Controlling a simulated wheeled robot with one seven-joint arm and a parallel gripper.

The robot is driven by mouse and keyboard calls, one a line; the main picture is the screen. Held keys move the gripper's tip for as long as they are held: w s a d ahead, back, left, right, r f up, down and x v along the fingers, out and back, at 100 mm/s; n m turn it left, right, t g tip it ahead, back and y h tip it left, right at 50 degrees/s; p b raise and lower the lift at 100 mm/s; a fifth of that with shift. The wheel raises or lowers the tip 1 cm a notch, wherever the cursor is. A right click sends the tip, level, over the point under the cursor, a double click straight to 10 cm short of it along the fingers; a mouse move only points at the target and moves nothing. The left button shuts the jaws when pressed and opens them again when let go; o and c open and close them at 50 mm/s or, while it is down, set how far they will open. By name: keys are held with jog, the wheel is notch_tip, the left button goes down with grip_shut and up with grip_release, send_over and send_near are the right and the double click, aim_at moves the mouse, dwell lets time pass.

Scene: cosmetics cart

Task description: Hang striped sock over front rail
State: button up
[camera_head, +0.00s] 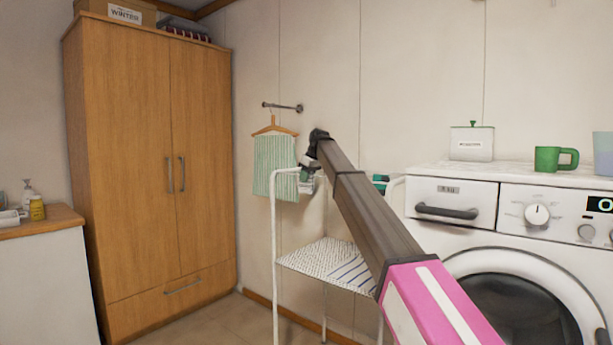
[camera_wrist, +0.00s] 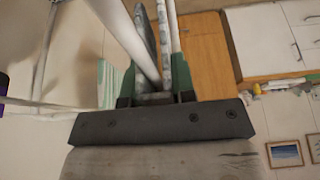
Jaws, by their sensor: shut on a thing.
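A white tubular rack (camera_head: 274,240) stands in front of the wall, left of the washing machine. My gripper (camera_head: 308,172) is at the rack's upper left, by its top rail (camera_head: 284,170). A small pale, banded piece of cloth, apparently the striped sock (camera_head: 307,186), hangs just under my gripper. In the wrist view my gripper (camera_wrist: 160,50) is shut, with thin pale material between its fingers. A white rail (camera_wrist: 128,35) crosses close to the fingers. I cannot tell whether the sock touches the rail; most of it is hidden.
A patterned cloth or shelf (camera_head: 325,260) spans the rack lower down. A green striped towel (camera_head: 275,168) hangs on a hanger behind. The washing machine (camera_head: 455,235) stands close at right, a wooden wardrobe (camera_head: 150,160) at left. Open floor lies between wardrobe and rack.

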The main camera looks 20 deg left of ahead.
jog(key=shift+f, duration=0.2)
jog(key=o, duration=1)
jog(key=shift+r, duration=0.1)
